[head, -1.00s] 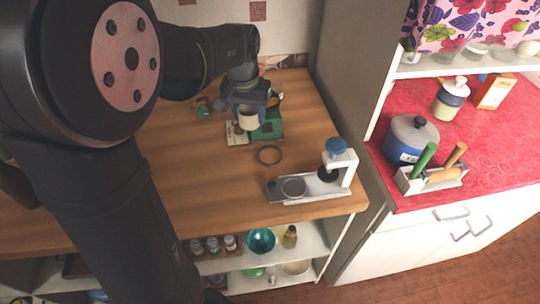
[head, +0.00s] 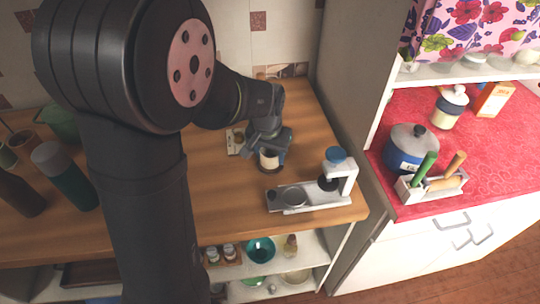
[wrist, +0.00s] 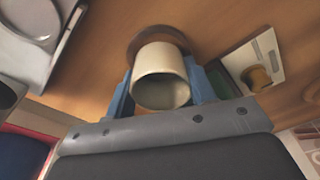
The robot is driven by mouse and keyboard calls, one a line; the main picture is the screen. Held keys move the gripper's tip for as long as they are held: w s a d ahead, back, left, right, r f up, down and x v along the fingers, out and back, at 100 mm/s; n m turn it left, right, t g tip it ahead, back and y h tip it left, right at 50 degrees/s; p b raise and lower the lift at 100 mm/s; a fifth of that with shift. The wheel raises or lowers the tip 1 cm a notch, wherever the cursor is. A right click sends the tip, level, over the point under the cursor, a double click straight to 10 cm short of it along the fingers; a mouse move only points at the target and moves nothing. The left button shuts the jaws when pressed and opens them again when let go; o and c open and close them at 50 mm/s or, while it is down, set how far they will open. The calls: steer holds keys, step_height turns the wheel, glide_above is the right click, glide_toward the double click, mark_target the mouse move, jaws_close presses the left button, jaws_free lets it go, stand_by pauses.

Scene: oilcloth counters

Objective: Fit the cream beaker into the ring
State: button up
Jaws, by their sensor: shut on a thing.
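The cream beaker (head: 269,160) is held upright in my gripper (head: 271,151), low over the wooden counter. In the wrist view the beaker (wrist: 160,70) is between the blue fingers, its open mouth toward the camera and empty. The dark ring (wrist: 146,38) lies on the counter around or just under the beaker's lower end; its far part shows past the beaker. In the head view the ring is mostly hidden by the beaker and gripper. I cannot tell whether the beaker's base is inside the ring or just above it.
A white stand with a blue knob (head: 336,155) and a round metal dish (head: 292,196) is close at the right. A tall cabinet side (head: 352,90) bounds the counter at the right.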

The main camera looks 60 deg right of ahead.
steer(key=shift+f, duration=0.45)
steer(key=shift+f, duration=0.15)
steer(key=shift+a+f, duration=0.25)
steer(key=shift+f, duration=0.3)
steer(key=o, duration=0.9)
steer(key=shift+o, duration=0.4)
steer(key=shift+d+r, duration=0.1)
steer(key=shift+r, duration=0.35)
step_height(320, 180, up, 12)
steer(key=a, duration=0.1)
steer(key=shift+s+r, duration=0.15)
steer(key=shift+r, duration=0.05)
